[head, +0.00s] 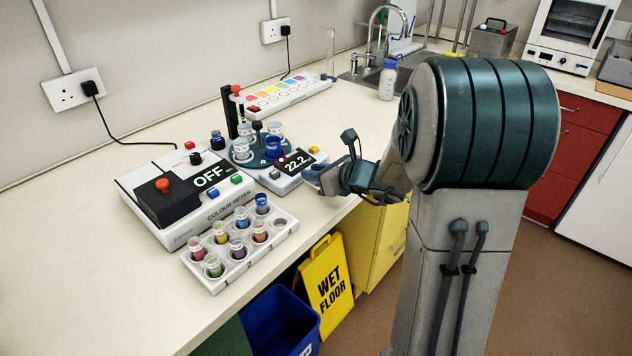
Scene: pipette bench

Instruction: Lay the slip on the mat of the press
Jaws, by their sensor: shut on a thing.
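My gripper (316,181) is over the front edge of the bench, low beside the right end of a small device with a 22.2 display (296,161). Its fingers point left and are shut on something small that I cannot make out. I cannot pick out a slip. I cannot tell any thing in view as a press with a mat.
A colour meter (147,219) reading OFF and a white rack (277,241) of coloured vials stand left of my gripper. Behind are a round carousel (238,160) and a colour-chart strip (300,92). The left bench top (70,270) is clear. A WET FLOOR sign (326,282) stands below.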

